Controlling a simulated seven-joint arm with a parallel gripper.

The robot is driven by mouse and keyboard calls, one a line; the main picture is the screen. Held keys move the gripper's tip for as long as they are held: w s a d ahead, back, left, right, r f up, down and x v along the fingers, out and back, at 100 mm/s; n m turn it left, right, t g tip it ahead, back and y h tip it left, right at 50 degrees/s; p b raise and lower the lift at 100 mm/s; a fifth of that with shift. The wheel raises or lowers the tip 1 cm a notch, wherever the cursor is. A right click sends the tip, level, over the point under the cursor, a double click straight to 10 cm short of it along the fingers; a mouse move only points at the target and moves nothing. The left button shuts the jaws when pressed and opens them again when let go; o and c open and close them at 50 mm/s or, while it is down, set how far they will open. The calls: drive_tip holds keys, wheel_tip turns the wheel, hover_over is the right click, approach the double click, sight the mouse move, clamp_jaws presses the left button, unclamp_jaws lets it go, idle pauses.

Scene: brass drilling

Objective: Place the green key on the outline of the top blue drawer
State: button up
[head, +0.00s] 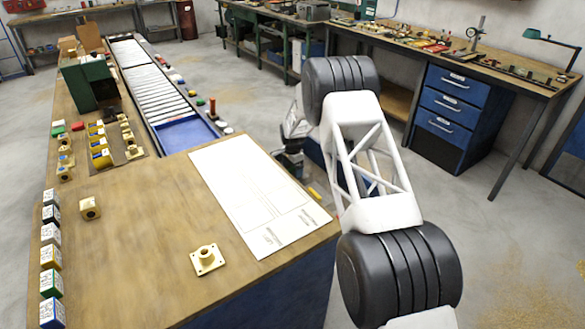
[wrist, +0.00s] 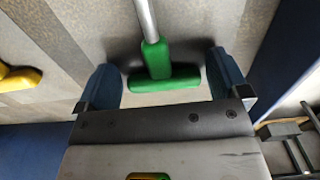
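The green key (wrist: 160,75) has a T-shaped green handle and a metal shaft running to the top of the wrist view. My gripper (wrist: 165,82) has its two blue fingers apart, one at each end of the handle. Narrow gaps seem to show beside the handle; I cannot tell contact for certain. Under the key is a grey surface with paler shapes and dark bands. In the head view, the top blue drawer (head: 457,84) of the cabinet at the right bench looks shut. My gripper's fingers and the key cannot be made out there.
A yellow-handled thing (wrist: 18,77) lies left of the key. Blue edges (wrist: 285,50) border the grey surface. A wooden bench (head: 130,230) with a white sheet (head: 255,190), a flanged part (head: 207,259) and several small boxes stands left of my arm.

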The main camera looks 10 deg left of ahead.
sight(292, 168)
drive_tip(key=shift+o, duration=0.3)
drive_tip(key=shift+r, duration=0.1)
wheel_tip(292, 168, up, 12)
idle(0.7)
drive_tip(key=shift+r, duration=0.15)
idle(0.6)
